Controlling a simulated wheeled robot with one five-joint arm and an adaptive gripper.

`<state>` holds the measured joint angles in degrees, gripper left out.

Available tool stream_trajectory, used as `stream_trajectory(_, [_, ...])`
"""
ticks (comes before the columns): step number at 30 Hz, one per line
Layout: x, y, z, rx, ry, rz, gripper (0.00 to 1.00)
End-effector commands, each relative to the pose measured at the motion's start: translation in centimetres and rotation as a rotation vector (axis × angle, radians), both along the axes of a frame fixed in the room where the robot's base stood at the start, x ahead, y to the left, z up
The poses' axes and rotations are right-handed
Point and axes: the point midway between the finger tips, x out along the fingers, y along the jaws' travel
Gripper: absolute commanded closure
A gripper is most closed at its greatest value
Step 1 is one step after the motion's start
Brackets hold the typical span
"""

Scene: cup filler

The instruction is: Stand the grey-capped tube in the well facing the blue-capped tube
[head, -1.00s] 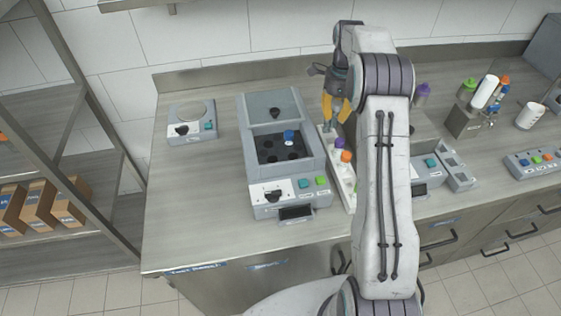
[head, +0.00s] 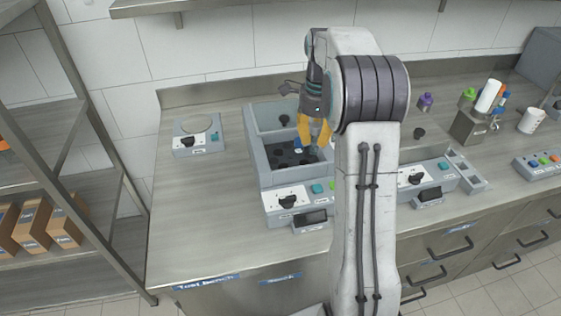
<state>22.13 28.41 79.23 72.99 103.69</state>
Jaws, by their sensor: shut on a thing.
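The open machine (head: 254,146) on the bench has a dark well plate (head: 279,158) with several round wells. My gripper (head: 314,143), with yellow fingers, is over the right part of the plate, pointing down. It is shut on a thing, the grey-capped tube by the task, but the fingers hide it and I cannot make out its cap. I cannot tell whether its lower end is inside a well. My gripper and arm hide the machine's right side.
A small scale-like device (head: 198,142) stands on the left, with bare bench between it and the machine. My arm hides the tube rack.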

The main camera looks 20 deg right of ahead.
Motion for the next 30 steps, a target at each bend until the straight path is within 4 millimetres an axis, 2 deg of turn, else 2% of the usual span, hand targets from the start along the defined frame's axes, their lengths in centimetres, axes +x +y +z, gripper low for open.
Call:
stream_trajectory(1, [0.5,1.1,-0.2,0.002,0.006,0.006,1.0])
stream_trajectory(6, [2.3,3.8,-1.9,0.001,0.007,0.005,1.0])
stream_trajectory(12, [3.7,5.7,-3.6,-0.001,0.004,0.002,1.0])
stream_trajectory(24, [4.2,6.5,-4.9,0.0,0.005,0.0,1.0])
stream_trajectory(30, [4.1,6.5,-6.2,-0.001,0.006,0.0,1.0])
